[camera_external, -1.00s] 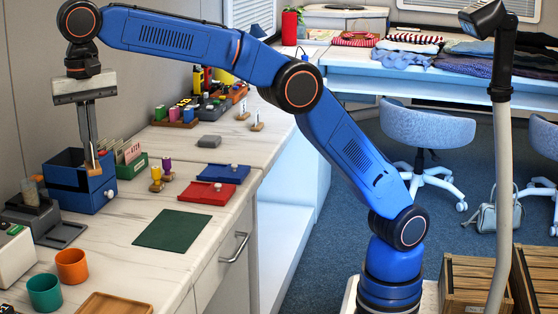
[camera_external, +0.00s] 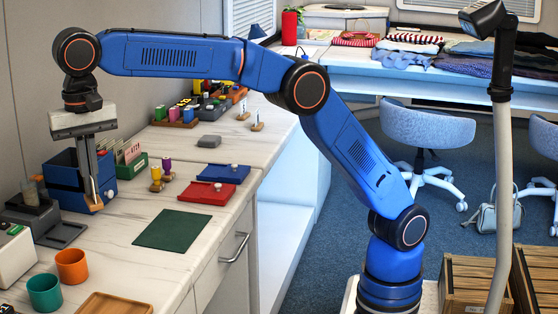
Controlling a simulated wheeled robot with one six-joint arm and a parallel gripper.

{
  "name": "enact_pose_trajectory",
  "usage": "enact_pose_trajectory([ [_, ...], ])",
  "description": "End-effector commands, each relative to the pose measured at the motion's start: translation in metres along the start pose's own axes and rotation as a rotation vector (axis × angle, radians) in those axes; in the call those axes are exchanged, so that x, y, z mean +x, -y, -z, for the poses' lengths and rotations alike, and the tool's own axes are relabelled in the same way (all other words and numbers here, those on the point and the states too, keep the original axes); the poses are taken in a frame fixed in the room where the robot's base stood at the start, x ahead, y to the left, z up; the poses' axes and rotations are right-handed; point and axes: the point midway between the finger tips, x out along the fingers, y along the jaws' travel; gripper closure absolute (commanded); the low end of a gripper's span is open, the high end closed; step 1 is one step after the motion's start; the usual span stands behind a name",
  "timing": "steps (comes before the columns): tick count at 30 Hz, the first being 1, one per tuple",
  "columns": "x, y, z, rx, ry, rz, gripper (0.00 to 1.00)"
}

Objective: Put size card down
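My gripper (camera_external: 94,201) points straight down at the left side of the counter, with its tan fingertips low across the front of a blue box (camera_external: 69,191). The fingers look close together, but their gap cannot be made out. No size card can be clearly told between them. Several pale cards (camera_external: 128,149) stand upright in a green box (camera_external: 138,167) just right of and behind the gripper. I cannot tell whether these are size cards. Whether the fingertips touch the blue box or the counter is unclear.
A dark green mat (camera_external: 173,230) lies bare on the counter. Red (camera_external: 208,193) and blue (camera_external: 223,173) trays lie behind it. Spools (camera_external: 156,176) stand near the green box. Orange (camera_external: 72,266) and teal (camera_external: 45,293) cups and a wooden tray (camera_external: 115,304) are in front.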

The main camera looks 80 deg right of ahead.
Motion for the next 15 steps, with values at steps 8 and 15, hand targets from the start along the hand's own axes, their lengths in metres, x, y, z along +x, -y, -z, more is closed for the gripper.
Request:
enact_pose_trajectory([
  [8, 0.029, -0.001, 0.0, 0.0, 0.0, -0.002, 1.0],
  [15, 0.062, -0.001, 0.0, 0.0, 0.0, -0.001, 1.0],
])
